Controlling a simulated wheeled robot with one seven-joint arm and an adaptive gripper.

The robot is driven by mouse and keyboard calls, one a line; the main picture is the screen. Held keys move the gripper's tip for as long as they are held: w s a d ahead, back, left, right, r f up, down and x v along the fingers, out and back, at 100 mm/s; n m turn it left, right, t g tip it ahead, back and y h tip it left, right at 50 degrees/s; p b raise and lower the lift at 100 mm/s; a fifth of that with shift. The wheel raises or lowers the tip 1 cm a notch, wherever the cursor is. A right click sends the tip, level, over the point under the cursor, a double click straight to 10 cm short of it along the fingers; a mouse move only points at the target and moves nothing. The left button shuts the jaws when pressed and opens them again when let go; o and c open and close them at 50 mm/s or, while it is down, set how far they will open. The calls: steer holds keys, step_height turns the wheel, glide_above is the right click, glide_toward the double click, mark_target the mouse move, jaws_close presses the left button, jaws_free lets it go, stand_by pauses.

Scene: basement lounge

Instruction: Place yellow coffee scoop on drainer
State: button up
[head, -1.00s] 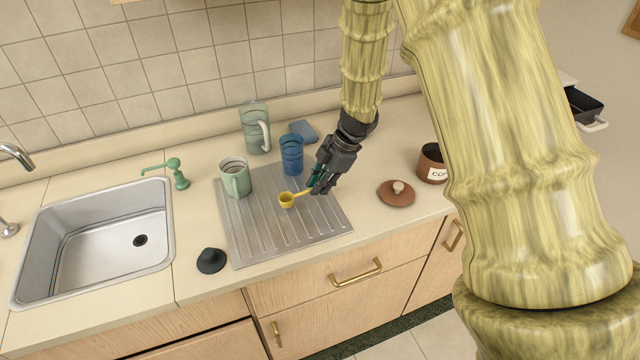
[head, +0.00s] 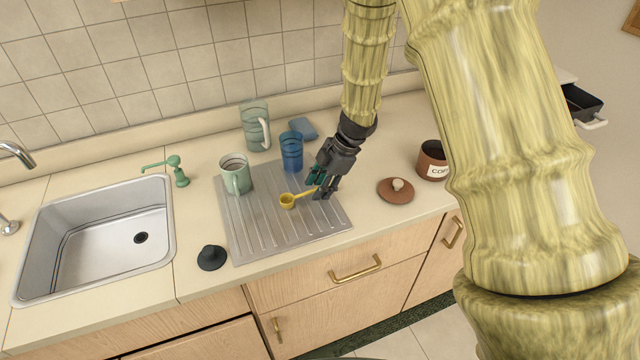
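The yellow coffee scoop (head: 287,201) is on the metal drainer (head: 250,240), its bowl toward the middle and its handle pointing right and up toward my gripper. It appears to rest on the ribbed surface. My gripper (head: 321,187) is low over the drainer's right side, at the end of the scoop's handle. Its fingers look spread apart, with the handle tip beside or between them; the exact contact is too small to tell.
A green mug (head: 236,176) and a blue cup (head: 291,153) stand at the drainer's back. A pitcher (head: 254,127) is behind. A brown lid (head: 396,190) and coffee canister (head: 432,162) are right. A dark stopper (head: 211,257) and the sink (head: 95,245) are left.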

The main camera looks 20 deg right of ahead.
steer(key=shift+r, duration=0.1)
steer(key=b+v, duration=0.1)
steer(key=v, duration=1.1)
steer(key=shift+b, duration=0.3)
steer(key=shift+d, duration=0.15)
